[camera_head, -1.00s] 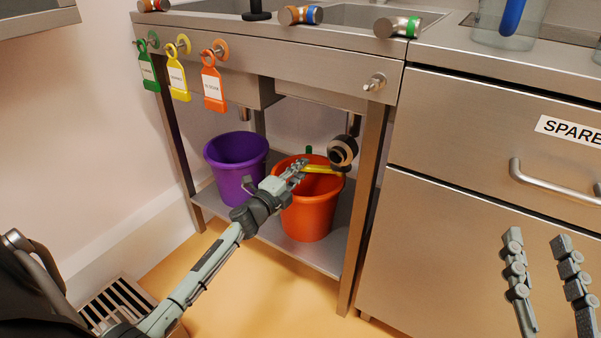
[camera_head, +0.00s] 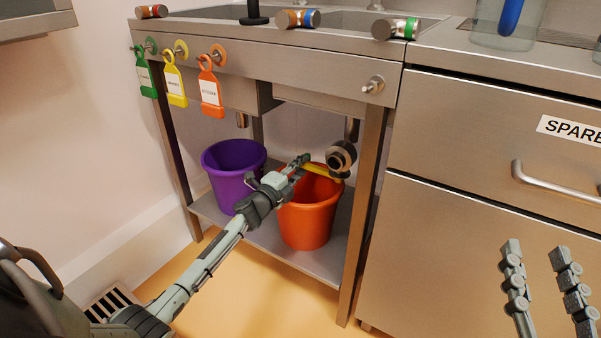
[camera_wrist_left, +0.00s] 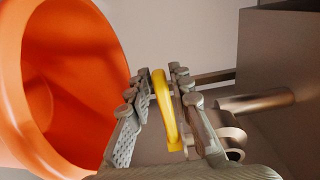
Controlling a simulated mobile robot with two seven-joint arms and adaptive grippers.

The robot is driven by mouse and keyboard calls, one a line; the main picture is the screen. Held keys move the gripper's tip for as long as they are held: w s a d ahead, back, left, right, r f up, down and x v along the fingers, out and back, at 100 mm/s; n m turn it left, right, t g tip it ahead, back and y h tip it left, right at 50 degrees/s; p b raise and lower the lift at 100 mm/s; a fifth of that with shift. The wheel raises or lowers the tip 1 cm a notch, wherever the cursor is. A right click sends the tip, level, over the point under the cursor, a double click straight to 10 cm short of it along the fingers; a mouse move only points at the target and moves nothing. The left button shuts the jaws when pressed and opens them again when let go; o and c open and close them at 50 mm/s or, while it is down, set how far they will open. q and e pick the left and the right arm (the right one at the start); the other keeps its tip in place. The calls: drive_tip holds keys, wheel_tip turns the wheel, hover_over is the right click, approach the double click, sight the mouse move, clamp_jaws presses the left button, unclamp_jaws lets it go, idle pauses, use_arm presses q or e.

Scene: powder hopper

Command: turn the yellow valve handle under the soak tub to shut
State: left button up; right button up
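The yellow valve handle (camera_head: 322,170) sits under the tub by the round dark valve body (camera_head: 341,158). It slopes up to the left, in front of the orange bucket's mouth. My left gripper (camera_head: 302,164) is at the handle's left end. In the left wrist view the yellow handle (camera_wrist_left: 164,108) lies between the fingers of my left gripper (camera_wrist_left: 161,82). They are close on both sides of it near the tips, and the gripper looks shut on it. My right gripper (camera_head: 545,280) is open and empty at the lower right, before the drawers.
An orange bucket (camera_head: 307,225) and a purple bucket (camera_head: 228,180) stand on the lower shelf (camera_head: 265,240). The orange bucket (camera_wrist_left: 60,85) is close beside the left gripper. The table's front leg (camera_head: 362,215) stands right of the valve. Tags (camera_head: 209,90) hang from the front edge.

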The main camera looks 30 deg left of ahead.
use_arm(q)
drive_tip(key=o, duration=0.3)
drive_tip(key=shift+d, duration=0.1)
drive_tip(key=shift+s+d, duration=0.1)
drive_tip(key=shift+s, duration=0.05)
drive_tip(key=s+p, duration=0.3)
drive_tip(key=s, duration=0.5)
drive_tip(key=shift+s, duration=0.4)
